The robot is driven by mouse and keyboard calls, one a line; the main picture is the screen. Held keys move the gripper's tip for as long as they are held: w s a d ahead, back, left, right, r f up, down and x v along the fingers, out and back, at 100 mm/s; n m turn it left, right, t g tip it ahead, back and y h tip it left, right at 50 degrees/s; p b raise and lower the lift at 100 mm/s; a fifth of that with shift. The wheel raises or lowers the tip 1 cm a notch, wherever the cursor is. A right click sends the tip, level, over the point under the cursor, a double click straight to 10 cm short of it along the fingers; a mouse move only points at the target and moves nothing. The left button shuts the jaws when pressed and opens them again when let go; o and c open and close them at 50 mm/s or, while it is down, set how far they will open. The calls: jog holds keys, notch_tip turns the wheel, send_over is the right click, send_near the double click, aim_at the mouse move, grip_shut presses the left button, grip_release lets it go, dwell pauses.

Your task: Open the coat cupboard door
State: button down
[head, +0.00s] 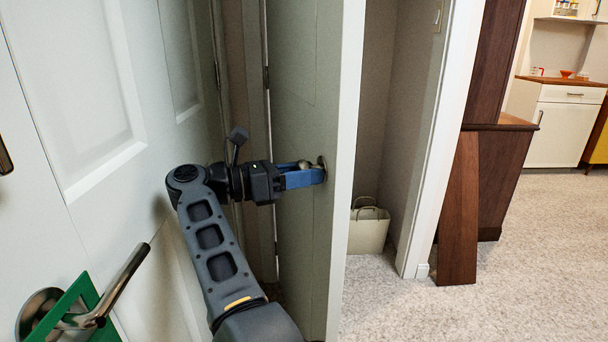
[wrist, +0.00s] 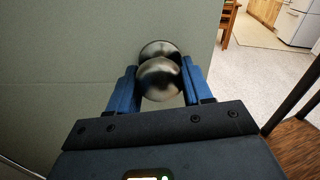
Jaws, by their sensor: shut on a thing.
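The coat cupboard door (head: 309,90) is a pale grey-green panel that stands ajar, with the cupboard's inside showing to its right in the head view. Its round metal knob (head: 321,162) sits near the door's free edge. In the wrist view the knob (wrist: 160,80) lies between the blue fingers, with its round plate against the door face (wrist: 70,50). My gripper (head: 305,178) is shut on the knob, one finger on each side of it.
A cream bag (head: 368,231) stands on the cupboard floor. A white panelled door (head: 90,100) with a lever handle (head: 122,285) stands close on the left of my arm. A brown wooden cabinet (head: 500,175) is right of the doorway. Carpet (head: 530,270) is clear at right.

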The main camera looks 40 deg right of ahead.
jog(key=c, duration=0.5)
grip_release()
jog(key=shift+f, duration=0.1)
